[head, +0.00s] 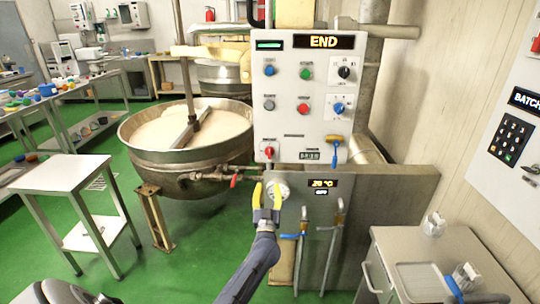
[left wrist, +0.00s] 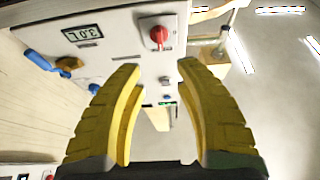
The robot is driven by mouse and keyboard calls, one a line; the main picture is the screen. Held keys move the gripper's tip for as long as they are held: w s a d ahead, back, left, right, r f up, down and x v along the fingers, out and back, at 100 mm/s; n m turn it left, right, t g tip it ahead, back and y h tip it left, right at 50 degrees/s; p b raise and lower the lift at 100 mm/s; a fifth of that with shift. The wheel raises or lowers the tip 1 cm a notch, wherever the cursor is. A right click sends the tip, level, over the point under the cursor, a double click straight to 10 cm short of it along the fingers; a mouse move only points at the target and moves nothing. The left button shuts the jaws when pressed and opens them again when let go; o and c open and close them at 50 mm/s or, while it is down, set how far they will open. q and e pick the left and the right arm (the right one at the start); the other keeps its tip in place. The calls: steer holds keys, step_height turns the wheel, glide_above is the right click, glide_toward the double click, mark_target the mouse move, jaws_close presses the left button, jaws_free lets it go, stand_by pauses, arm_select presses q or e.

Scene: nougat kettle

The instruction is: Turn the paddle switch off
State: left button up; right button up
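The white control panel (head: 290,125) carries several coloured knobs; their labels are too small to read, so I cannot tell by name which is the paddle switch. A red knob (head: 269,152) sits at its lower left corner. In the left wrist view, the red knob (left wrist: 158,36) shows on a pale square plate, just beyond the gap between my fingertips. My left gripper (head: 267,188) is open, its yellow fingers below the red knob in the head view. In the left wrist view, the left gripper (left wrist: 160,66) is empty and apart from the knob. My right gripper is not in view.
A steel kettle (head: 165,158) with pale contents stands left of the panel. A blue-handled lever (head: 334,150) hangs at the panel's lower right. A grey cabinet (head: 400,245) stands at right.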

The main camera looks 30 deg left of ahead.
mark_target(269, 156)
arm_select(q)
steer(key=x, duration=1.6)
steer(key=shift+w+r, duration=0.2)
jaws_close()
